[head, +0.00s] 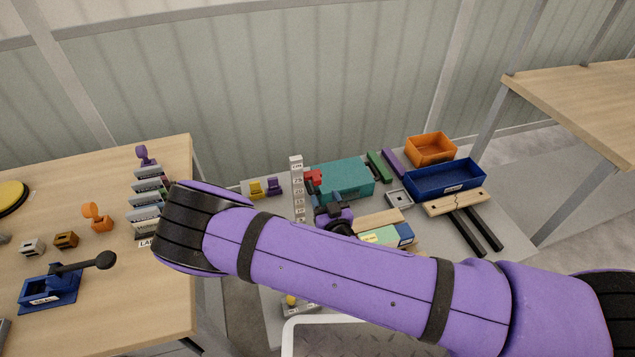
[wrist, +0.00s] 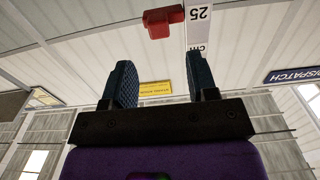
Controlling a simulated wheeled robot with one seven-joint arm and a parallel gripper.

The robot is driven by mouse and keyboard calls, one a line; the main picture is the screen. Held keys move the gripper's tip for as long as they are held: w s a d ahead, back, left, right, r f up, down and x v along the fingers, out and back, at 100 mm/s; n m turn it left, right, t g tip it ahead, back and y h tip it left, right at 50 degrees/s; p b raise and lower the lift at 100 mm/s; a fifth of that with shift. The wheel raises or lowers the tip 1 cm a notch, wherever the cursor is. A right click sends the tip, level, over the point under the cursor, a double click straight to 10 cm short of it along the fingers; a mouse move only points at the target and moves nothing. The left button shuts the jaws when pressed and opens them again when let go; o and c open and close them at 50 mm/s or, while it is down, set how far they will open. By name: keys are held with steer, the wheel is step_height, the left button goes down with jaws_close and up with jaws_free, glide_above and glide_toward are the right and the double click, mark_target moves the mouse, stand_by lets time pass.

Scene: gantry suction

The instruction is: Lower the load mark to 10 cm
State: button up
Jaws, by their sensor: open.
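The red load mark (head: 313,176) sits beside the upper part of a white upright centimetre scale (head: 297,184). In the wrist view the red mark (wrist: 163,21) is a small block beyond the fingertips, close beside the scale (wrist: 199,28) at its 25 label. My gripper (head: 335,210) is in front of the scale and to its right, partly hidden by my arm. In the wrist view my gripper (wrist: 160,74) has its two dark fingers wide apart with nothing between them.
A teal box (head: 345,180) stands just right of the mark. A blue bin (head: 444,181) and an orange bin (head: 431,148) are farther right. The left table (head: 120,270) holds a blue lever unit (head: 50,288).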

mark_target(318, 182)
steer(key=x, duration=0.7)
steer(key=shift+w, duration=0.15)
